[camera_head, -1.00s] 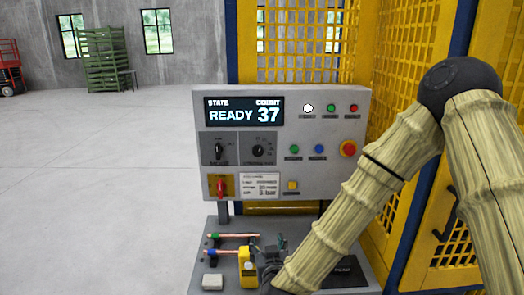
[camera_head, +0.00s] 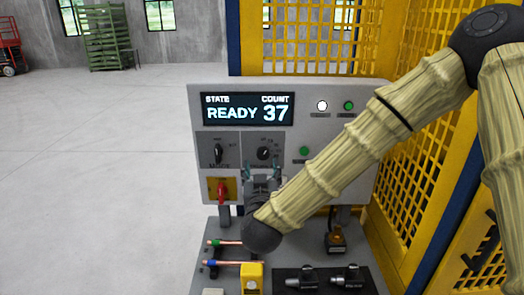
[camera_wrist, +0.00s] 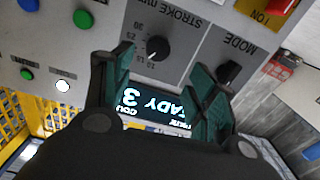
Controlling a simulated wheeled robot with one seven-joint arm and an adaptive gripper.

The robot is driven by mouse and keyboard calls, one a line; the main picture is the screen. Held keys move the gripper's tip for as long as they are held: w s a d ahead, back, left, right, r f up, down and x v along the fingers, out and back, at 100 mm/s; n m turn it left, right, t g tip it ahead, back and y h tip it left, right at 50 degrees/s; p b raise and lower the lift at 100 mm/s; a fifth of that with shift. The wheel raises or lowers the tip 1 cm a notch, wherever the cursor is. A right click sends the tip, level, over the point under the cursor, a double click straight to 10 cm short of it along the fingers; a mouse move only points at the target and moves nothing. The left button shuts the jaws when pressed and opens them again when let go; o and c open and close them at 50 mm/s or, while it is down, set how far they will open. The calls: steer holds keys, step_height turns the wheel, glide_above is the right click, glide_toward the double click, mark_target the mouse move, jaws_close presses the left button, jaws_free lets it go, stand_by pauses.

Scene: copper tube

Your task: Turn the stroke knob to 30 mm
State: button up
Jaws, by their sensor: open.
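The stroke knob (camera_head: 263,153) is a round black knob on the grey control panel (camera_head: 322,181). In the wrist view the stroke knob (camera_wrist: 155,48) appears with its scale upside down; I cannot read its exact setting. My gripper (camera_head: 262,172) is open and empty, just below the knob in the head view. In the wrist view my gripper (camera_wrist: 161,68) has its two dark green fingers spread wide, with the knob beyond their tips, nearer the left finger. The fingers look apart from the knob. The mode knob (camera_head: 218,153) is to its left in the head view.
The display (camera_head: 247,109) reads READY 37. A red switch (camera_head: 223,189) on a yellow plate is below the mode knob. Copper tubes (camera_head: 238,241), a yellow block (camera_head: 251,277) and black fixtures lie on the bench below. Yellow mesh guarding (camera_head: 300,35) stands behind and to the right.

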mark_target(263, 155)
steer(key=w+p, duration=0.1)
steer(key=w, duration=0.1)
steer(key=w+p, duration=0.1)
steer(key=w, duration=0.2)
steer(key=w+p, duration=0.1)
steer(key=w, duration=0.1)
steer(key=shift+w+d, duration=0.15)
steer(key=shift+d, duration=0.2)
steer(key=shift+w+a+p, duration=0.1)
steer(key=shift+w+p, duration=0.4)
steer(key=shift+w+f, duration=0.15)
steer(key=shift+w, duration=0.4)
steer(key=shift+s, duration=0.1)
steer(key=c, duration=1)
